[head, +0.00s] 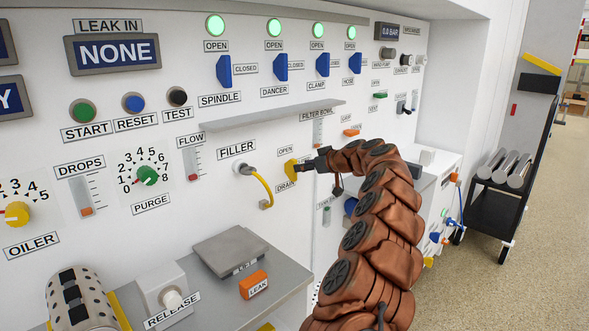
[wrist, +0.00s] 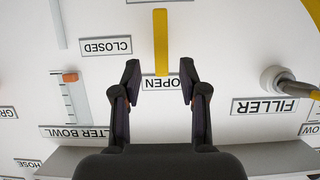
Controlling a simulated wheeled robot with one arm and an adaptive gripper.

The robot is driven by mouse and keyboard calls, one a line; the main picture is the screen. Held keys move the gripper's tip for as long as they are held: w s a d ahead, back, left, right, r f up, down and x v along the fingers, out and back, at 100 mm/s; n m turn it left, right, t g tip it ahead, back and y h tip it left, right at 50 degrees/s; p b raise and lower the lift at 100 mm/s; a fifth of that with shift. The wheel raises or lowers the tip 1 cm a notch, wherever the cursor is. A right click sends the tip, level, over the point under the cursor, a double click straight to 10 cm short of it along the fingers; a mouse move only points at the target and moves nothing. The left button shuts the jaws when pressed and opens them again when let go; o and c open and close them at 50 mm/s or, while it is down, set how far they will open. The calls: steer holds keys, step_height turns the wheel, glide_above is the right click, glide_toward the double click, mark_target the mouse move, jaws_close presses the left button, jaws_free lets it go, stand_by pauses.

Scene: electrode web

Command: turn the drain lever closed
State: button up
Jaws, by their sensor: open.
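The drain lever (head: 290,170) is a yellow handle on the white panel, above the DRAIN label (head: 286,188) in the head view. In the upside-down wrist view the yellow lever (wrist: 161,38) is a straight bar whose end points at the OPEN label (wrist: 162,83). The CLOSED label (wrist: 105,46) lies off to its left there. My gripper (head: 299,168) is at the lever in the head view. In the wrist view my gripper (wrist: 160,78) is open, with one finger on each side of the lever's end. I see gaps between lever and fingers.
The filler fitting (head: 244,169) with its yellow hose is left of the lever. A shelf (head: 270,115) juts out above. A grey counter (head: 235,280) with an orange LEAK block (head: 253,285) lies below. A black cart (head: 515,170) stands at right; floor there is clear.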

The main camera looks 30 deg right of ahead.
mark_target(294, 181)
steer(key=shift+x, duration=2.8)
jaws_close()
